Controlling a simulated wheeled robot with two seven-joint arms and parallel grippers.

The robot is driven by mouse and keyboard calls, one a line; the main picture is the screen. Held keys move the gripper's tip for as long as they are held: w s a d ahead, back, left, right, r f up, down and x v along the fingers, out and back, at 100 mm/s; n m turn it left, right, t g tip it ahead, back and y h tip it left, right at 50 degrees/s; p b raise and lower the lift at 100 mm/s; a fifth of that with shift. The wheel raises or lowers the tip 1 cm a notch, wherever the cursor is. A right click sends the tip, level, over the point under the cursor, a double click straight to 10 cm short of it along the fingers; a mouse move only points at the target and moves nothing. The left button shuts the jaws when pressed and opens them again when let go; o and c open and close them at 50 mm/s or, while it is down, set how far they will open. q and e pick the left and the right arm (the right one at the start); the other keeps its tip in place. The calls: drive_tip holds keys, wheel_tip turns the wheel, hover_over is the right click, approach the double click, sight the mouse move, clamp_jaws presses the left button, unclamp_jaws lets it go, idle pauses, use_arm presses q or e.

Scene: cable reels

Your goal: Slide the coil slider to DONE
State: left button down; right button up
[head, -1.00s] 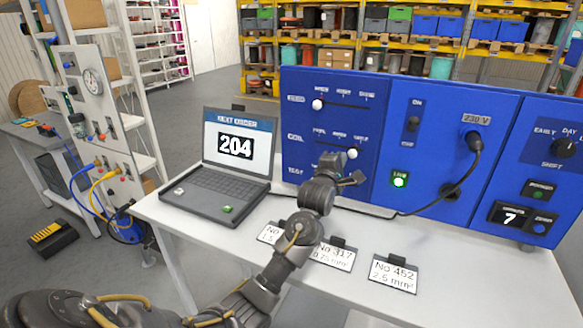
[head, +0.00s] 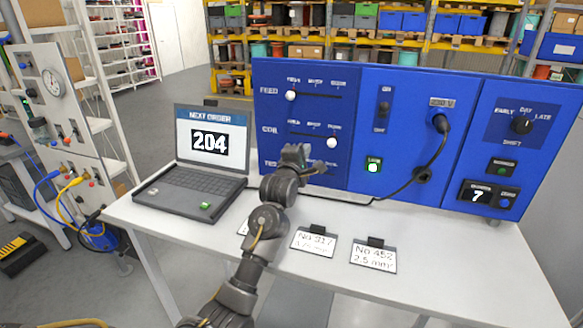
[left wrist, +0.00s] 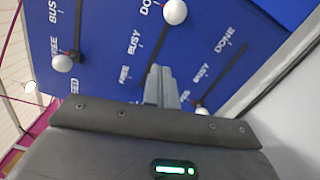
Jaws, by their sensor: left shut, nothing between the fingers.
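The coil slider's white knob (head: 332,143) is at the right end of its slot on the blue panel (head: 270,125). In the left wrist view the knob (left wrist: 175,12) stands beside the word DONE. My left gripper (head: 306,160) is shut and empty, below and left of the knob and apart from it. Its closed fingers (left wrist: 160,86) show in the left wrist view, near the lower part of the coil slot. My right gripper is in neither view.
The feed slider knob (head: 291,95) is at the left end, by FREE. The test slider knob (left wrist: 201,111) is partly covered by my gripper. A laptop (head: 205,160) showing 204 stands left. Cards such as No 452 (head: 374,256) lie in front, and a cable (head: 440,160) hangs right.

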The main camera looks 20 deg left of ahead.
use_arm(q)
drive_tip(key=s+b, duration=0.2)
drive_tip(key=s, duration=0.6)
drive_tip(key=shift+s+d+f+b, duration=0.25)
drive_tip(key=shift+d+b, duration=0.1)
drive_tip(key=shift+d, duration=0.1)
